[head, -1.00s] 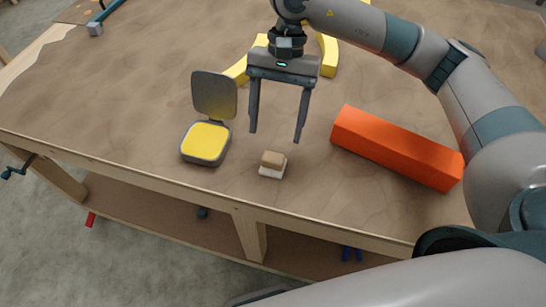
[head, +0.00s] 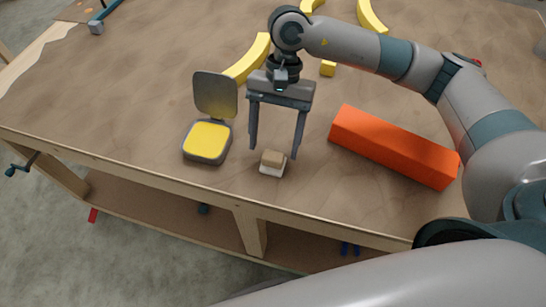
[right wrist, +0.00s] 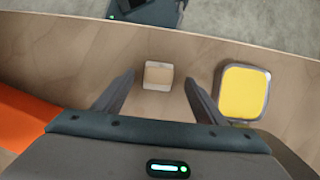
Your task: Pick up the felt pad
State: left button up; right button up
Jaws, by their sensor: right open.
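The felt pad (head: 272,157) looks like the small tan block lying on a thin white piece (head: 272,171) near the table's front edge. It also shows in the right wrist view (right wrist: 158,75), between and just beyond the fingertips. My right gripper (head: 273,153) is open and empty, pointing down. Its fingers stand to either side of the pad in the head view, tips slightly above and behind it. I cannot tell the exact height gap. My left gripper is not in view.
A long orange block (head: 393,147) lies to the right. Yellow curved pieces (head: 250,60) lie behind. The wooden table's front edge (head: 190,186) is close.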

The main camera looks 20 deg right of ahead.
aim_at(273, 155)
jog(key=p+x, duration=0.1)
jog(key=x, duration=0.2)
jog(key=shift+s+r+p, duration=0.15)
jog(key=shift+p, duration=0.25)
jog(key=shift+s+f, duration=0.1)
jog(key=shift+f, duration=0.45)
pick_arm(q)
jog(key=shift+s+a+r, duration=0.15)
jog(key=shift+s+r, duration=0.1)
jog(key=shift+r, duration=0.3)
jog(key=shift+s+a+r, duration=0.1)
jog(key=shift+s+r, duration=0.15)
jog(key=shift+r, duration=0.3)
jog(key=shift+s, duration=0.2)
pick_arm(e)
jog(key=c, duration=1.1)
